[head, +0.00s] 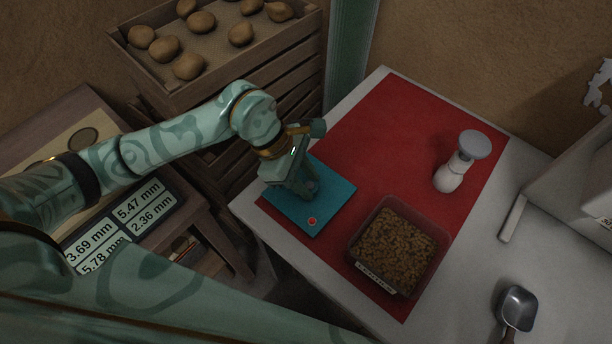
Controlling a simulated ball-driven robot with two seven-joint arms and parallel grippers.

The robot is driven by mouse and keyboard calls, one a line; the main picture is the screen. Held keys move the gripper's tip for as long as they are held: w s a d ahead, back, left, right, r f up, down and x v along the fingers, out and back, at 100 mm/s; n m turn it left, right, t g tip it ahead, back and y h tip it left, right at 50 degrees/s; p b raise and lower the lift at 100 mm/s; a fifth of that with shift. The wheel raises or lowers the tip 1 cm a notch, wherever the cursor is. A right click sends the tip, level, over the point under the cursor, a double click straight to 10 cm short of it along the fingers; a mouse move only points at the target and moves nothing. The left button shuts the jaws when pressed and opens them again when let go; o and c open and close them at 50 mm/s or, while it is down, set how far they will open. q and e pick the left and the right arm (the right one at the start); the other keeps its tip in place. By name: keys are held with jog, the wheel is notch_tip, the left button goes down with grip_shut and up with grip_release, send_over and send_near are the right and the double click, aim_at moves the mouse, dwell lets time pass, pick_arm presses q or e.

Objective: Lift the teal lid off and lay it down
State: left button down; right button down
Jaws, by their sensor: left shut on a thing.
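The flat teal lid (333,205) is square, with a small red dot near its front corner. It is apart from the clear box (349,243), to the box's left, over the left edge of the red mat (375,125). My left gripper (306,188) points down at the middle of the lid and is shut on it; the fingers hide the grip itself. I cannot tell whether the lid touches the mat or is held just above it. The box is open and full of brown pellets, with a white label on its front. My right gripper is not in view.
A white pump bottle (450,178) with a grey top stands on the mat's right part. A metal scoop (517,308) lies at the front right of the white table (455,285). Wooden crates (275,75) with potatoes stand behind left. The mat's far part is clear.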

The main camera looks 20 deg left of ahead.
pick_arm(q)
jog(key=c, duration=1)
grip_release()
jog(key=shift+o, duration=0.2)
jog(key=p+v, duration=0.3)
jog(key=v, duration=1.3)
jog(key=shift+r, duration=0.15)
